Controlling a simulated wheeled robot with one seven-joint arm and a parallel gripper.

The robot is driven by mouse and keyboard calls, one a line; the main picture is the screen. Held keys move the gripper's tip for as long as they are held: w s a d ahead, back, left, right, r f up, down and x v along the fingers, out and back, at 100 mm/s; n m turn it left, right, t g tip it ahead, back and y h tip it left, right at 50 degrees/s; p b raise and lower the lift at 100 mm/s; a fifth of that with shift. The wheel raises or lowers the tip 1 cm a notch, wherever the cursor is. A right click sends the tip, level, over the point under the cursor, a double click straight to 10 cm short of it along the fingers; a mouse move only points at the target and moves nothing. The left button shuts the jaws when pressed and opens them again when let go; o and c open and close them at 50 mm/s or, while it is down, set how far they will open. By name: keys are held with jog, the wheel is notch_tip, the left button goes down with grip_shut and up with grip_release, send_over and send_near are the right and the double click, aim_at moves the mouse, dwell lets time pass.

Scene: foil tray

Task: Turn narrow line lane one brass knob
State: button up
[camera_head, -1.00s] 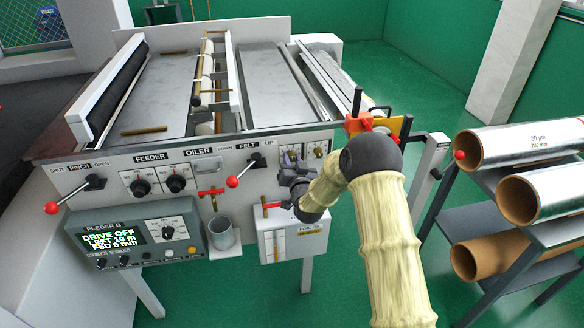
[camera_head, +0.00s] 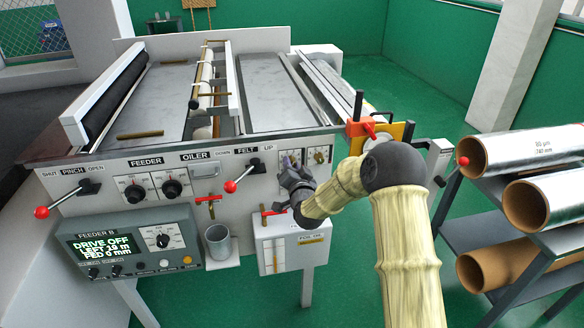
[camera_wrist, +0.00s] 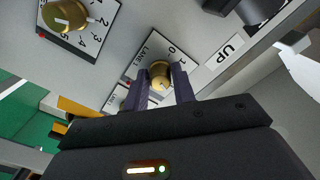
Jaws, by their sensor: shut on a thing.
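A brass knob (camera_wrist: 160,72) on a white dial plate (camera_wrist: 148,55) lettered LANE sits between my gripper's fingers in the wrist view. My gripper (camera_wrist: 163,84) is shut on this knob, with one dark purple finger on each side. In the head view my gripper (camera_head: 290,163) covers most of this left dial plate. A second brass knob (camera_head: 319,156) on the plate to its right stands free; it also shows in the wrist view (camera_wrist: 65,16).
A red-knobbed FELT lever (camera_head: 243,176) is left of my gripper. A red-handled valve (camera_head: 275,211) and white box (camera_head: 290,243) are below. A yellow plate with a red handle (camera_head: 368,131) is to the right, then foil rolls (camera_head: 520,150) on a rack.

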jog(key=o, duration=1)
jog(key=shift+s+d, duration=0.1)
jog(key=b+v, duration=0.3)
jog(key=v, duration=1.4)
jog(key=shift+s+d, duration=0.1)
